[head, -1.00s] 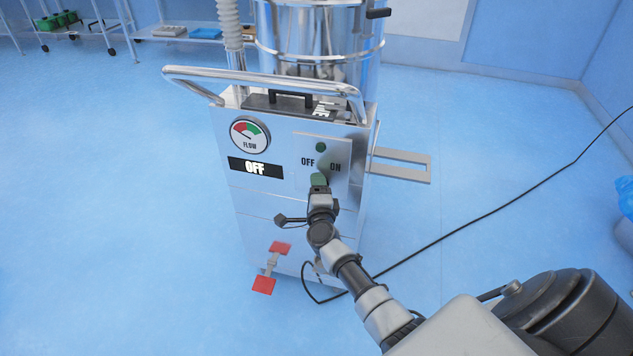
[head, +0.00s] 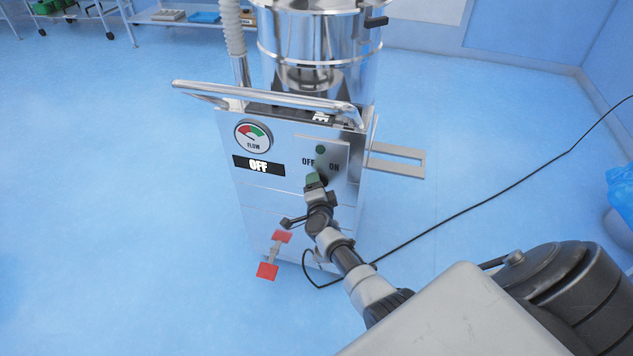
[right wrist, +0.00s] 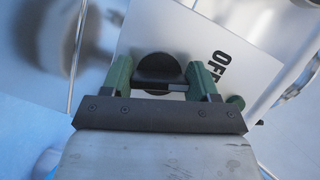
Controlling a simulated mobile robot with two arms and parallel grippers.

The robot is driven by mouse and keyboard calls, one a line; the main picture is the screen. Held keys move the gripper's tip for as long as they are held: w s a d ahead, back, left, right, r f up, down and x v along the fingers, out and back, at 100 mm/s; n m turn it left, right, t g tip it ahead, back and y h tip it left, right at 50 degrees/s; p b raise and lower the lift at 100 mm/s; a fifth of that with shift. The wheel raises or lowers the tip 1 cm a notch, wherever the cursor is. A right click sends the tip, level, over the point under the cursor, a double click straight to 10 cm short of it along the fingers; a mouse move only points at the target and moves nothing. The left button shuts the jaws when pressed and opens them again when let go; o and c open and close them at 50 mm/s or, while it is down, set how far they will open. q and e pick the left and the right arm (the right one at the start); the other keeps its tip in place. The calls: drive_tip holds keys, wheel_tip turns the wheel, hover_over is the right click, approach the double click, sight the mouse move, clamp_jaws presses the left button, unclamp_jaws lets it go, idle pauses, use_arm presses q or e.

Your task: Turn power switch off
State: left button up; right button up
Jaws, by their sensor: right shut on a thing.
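The power switch is a round black knob (right wrist: 158,68) on a pale plate (head: 338,150) marked OFF and ON, on the front of a steel machine (head: 240,195). In the right wrist view the knob sits between the two green fingers of my right gripper (right wrist: 160,82), which is shut on it. In the head view the right gripper (head: 314,181) is at the plate, below the OFF and ON marks, and mostly hides the knob. The black display (head: 258,166) reads OFF. A dark green lamp (head: 320,149) sits above the knob. My left gripper is not in view.
A bent rail handle (head: 265,98) runs across the machine's top front. A flow gauge (head: 253,135) is left of the plate. Red pedals (head: 267,271) stick out low in front. A black cable (head: 470,208) crosses the floor to the right. Open floor lies left.

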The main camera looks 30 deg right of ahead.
drive_tip(key=p, duration=0.1)
drive_tip(key=n+p, duration=0.1)
drive_tip(key=p, duration=0.1)
drive_tip(key=shift+a+r+n+g, duration=0.15)
drive_tip(key=shift+r+n+g, duration=0.15)
drive_tip(key=shift+g, duration=0.1)
drive_tip(key=shift+f+n+g+p, duration=0.35)
drive_tip(key=shift+n+g+p, duration=0.35)
drive_tip(key=shift+n+p, duration=0.7)
drive_tip(key=o, duration=0.9)
